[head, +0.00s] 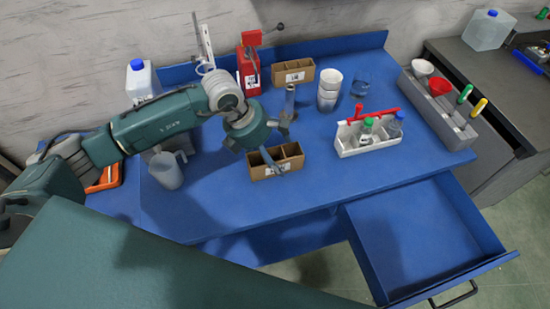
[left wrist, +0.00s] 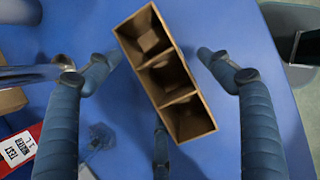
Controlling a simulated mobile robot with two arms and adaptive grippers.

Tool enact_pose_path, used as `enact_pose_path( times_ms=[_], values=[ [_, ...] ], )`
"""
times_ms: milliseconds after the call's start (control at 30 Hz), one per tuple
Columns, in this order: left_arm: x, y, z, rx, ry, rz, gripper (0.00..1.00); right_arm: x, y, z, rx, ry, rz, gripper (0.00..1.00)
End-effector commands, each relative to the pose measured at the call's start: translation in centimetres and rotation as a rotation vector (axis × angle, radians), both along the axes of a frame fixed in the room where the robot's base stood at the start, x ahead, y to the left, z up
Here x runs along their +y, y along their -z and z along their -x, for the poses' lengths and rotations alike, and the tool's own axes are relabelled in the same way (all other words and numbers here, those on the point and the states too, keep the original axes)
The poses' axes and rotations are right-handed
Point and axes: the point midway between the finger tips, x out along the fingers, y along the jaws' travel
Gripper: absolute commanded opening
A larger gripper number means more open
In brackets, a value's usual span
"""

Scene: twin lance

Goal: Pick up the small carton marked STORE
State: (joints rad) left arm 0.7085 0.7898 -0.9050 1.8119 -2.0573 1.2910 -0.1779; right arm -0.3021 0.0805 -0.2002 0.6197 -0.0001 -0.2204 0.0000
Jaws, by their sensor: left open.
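A small brown carton (head: 290,152) with open compartments stands on the blue bench near the middle, with a white label on its front. The label's words are too small to read. A similar carton (head: 293,73) with a white label stands at the back of the bench. My left gripper (head: 278,143) is open above the nearer carton, partly covering it. In the left wrist view the same carton (left wrist: 165,70) lies tilted between the spread fingers (left wrist: 158,55), its compartments looking empty. Neither finger clearly touches it. My right gripper is not in view.
A white caddy (head: 352,150) with bottles stands to the right, stacked white cups (head: 329,90) behind. A red can (head: 247,75) and metal cylinder (head: 289,103) stand near my left arm, a clear jug (head: 167,170) left. An open drawer (head: 480,262) juts out front right.

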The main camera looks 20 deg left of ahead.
Motion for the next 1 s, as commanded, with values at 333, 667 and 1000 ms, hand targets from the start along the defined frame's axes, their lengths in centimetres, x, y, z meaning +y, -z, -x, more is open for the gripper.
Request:
enact_pose_path(
  times_ms=[333, 667, 1000],
  values=[
    [-0.23, 0.77, -0.18, -0.001, 0.001, -0.001, 0.74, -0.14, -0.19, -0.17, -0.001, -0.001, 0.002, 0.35],
    [-0.22, 0.73, -0.18, -0.001, 0.001, -0.001, 0.33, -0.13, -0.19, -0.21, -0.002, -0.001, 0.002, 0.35],
    [-0.22, 0.35, -0.25, -0.003, 0.000, 0.000, 0.33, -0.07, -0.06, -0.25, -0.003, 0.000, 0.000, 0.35]
  ],
)
